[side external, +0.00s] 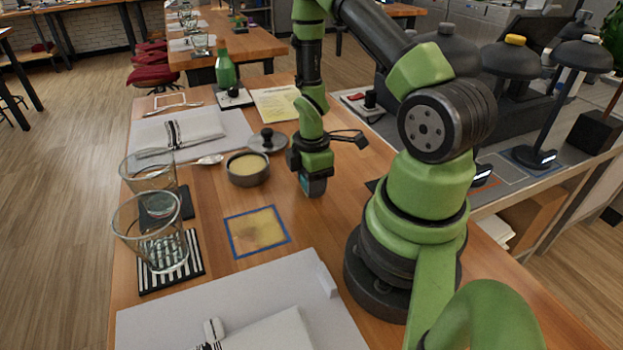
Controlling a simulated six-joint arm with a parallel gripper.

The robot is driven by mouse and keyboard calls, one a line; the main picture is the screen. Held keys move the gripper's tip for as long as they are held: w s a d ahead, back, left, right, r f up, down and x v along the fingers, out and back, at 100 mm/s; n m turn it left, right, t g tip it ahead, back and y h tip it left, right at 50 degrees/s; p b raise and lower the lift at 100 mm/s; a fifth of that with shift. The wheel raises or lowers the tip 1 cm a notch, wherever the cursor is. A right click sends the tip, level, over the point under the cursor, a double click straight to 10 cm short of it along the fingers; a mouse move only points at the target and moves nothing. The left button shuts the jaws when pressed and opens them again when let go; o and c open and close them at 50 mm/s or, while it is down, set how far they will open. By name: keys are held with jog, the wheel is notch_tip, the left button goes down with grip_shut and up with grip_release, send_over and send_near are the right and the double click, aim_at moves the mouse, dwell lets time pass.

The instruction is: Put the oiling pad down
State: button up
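My gripper (312,174) points down over the table, right of the open tin. A small grey block with a pale blue face, which I take as the oiling pad (314,187), shows at its fingertips, and the gripper looks shut on it. The pad is close above the wood; whether it touches is hard to tell. A blue-bordered yellowish square (257,231) with a brownish stain lies flat on the table, nearer the camera and left of my gripper. The round dark tin (247,169) holds a pale yellow substance. Its knobbed lid (268,140) lies behind it.
A grey board (160,325) is in front. Wood is bare around the square.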

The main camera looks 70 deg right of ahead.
jog(key=o, duration=0.3)
jog(key=shift+o, duration=0.2)
jog(key=shift+r, duration=0.1)
jog(key=w+a+r+m+t, duration=0.1)
jog(key=a+r+m+t, duration=0.2)
jog(key=r, duration=0.8)
jog(key=a+r+m, duration=0.3)
jog(key=a+r, duration=0.1)
jog(key=r, duration=0.8)
jog(key=s+a+r+m+t+y, duration=0.2)
jog(key=s+a+r+m+t, duration=0.2)
jog(key=s+a+r+m, duration=0.3)
jog(key=shift+a+r, duration=0.4)
jog(key=shift+a, duration=0.75)
